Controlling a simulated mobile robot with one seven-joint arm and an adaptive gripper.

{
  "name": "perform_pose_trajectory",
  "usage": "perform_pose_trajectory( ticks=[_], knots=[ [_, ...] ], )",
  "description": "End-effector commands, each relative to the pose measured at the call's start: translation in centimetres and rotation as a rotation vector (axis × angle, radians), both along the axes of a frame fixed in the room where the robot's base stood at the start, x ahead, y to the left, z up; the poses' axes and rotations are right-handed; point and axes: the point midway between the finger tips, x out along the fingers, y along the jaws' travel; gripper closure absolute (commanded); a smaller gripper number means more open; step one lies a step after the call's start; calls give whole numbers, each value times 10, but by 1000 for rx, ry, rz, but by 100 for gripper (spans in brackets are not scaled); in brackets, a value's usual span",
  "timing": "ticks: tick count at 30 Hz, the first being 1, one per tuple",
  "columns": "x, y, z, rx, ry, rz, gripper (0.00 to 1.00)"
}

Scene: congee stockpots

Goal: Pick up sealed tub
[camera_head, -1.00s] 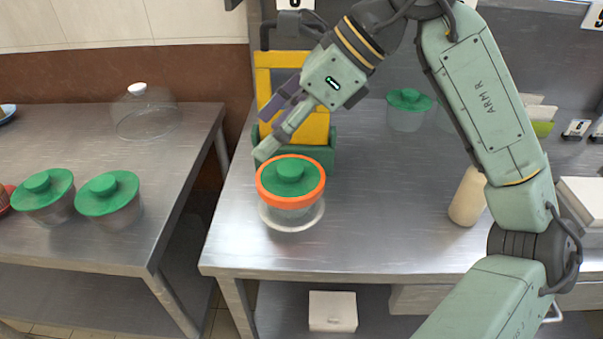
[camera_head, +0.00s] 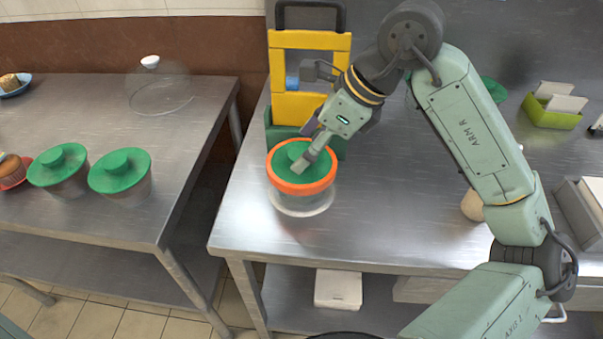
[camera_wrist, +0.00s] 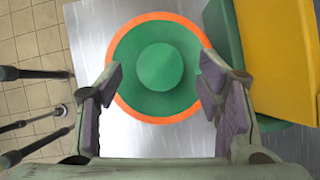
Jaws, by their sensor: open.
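The sealed tub (camera_head: 302,183) has a green lid with a round knob and an orange ring around the rim. It stands on the steel table near its front left corner, with a clear round base under it. In the wrist view the lid (camera_wrist: 158,68) lies ahead of the fingertips, its knob centred between them. My gripper (camera_head: 302,163) is over the lid in the head view, and its fingers hide part of the knob. In the wrist view my gripper (camera_wrist: 158,82) is open and empty, one padded finger on each side. Whether the fingertips touch the lid I cannot tell.
A yellow frame (camera_head: 310,42) in a green base stands close behind the tub. Two green-lidded tubs (camera_head: 58,168) (camera_head: 120,173) and a clear dome (camera_head: 160,92) are on the left table. A green holder (camera_head: 552,115) is at the back right. The table's middle is clear.

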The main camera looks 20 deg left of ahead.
Motion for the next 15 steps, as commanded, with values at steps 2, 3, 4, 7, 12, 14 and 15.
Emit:
perform_pose_trajectory(
  ticks=[2, 3, 4, 7, 12, 14, 15],
  knots=[
    [-1, 3, -5, 1, 0, 1, 39],
    [-1, 4, -6, 1, 0, 1, 39],
    [-1, 4, -7, 1, 0, 1, 39],
    [-1, 4, -7, 1, -1, 0, 39],
    [0, 4, -7, 1, -1, 0, 45],
    [0, 4, -7, 1, -1, 0, 49],
    [0, 4, -7, 1, -1, 0, 52]
  ],
)
